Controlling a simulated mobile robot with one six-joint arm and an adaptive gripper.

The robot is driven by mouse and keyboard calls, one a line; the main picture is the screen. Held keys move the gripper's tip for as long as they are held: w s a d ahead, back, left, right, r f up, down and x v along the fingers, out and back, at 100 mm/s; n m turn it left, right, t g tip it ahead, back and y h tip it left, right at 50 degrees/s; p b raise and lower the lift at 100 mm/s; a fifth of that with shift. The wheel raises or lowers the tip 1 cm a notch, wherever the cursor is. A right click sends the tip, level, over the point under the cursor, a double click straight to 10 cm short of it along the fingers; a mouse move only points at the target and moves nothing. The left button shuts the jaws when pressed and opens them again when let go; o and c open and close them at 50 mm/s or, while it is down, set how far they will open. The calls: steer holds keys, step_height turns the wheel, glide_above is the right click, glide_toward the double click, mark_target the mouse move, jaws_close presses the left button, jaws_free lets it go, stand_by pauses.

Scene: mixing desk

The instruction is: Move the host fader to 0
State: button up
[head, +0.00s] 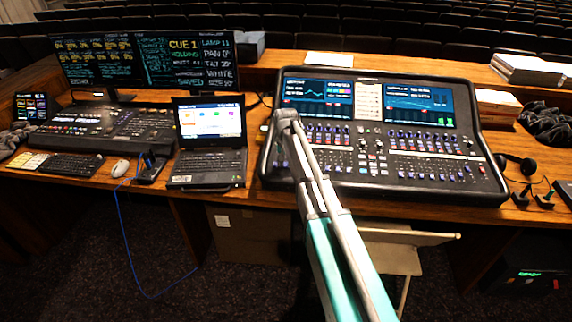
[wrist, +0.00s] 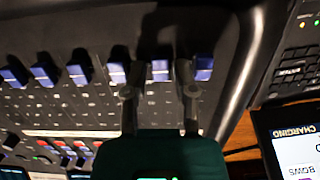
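The mixing desk (head: 395,187) stands right of the laptop, with two lit screens at its top. In the wrist view, a row of blue fader caps crosses the dark panel near its edge. My gripper (wrist: 158,88) is open there, its two fingers apart. One blue cap (wrist: 160,70) shows between the fingers. Another cap (wrist: 117,72) is just left of them, and one (wrist: 203,67) just right. I cannot read which cap is the host fader, nor whether a finger touches one.
The laptop (head: 210,165) stands left of the desk. A lit screen reading "CHARGING" (wrist: 295,150) is at the wrist view's right. Headphones (head: 515,165) lie right of the desk. The desk's raised dark edge (wrist: 240,75) runs beside the fader row.

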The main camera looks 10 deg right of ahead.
jaws_close()
steer(key=w, duration=0.2)
steer(key=w+d, duration=0.1)
steer(key=w, duration=0.1)
steer(key=w+d+r, duration=0.1)
steer(key=w, duration=0.2)
steer(key=shift+w+d+p, duration=0.1)
steer(key=shift+d+p, duration=0.05)
steer(key=shift+p, duration=0.25)
jaws_free()
steer(key=shift+f, duration=0.1)
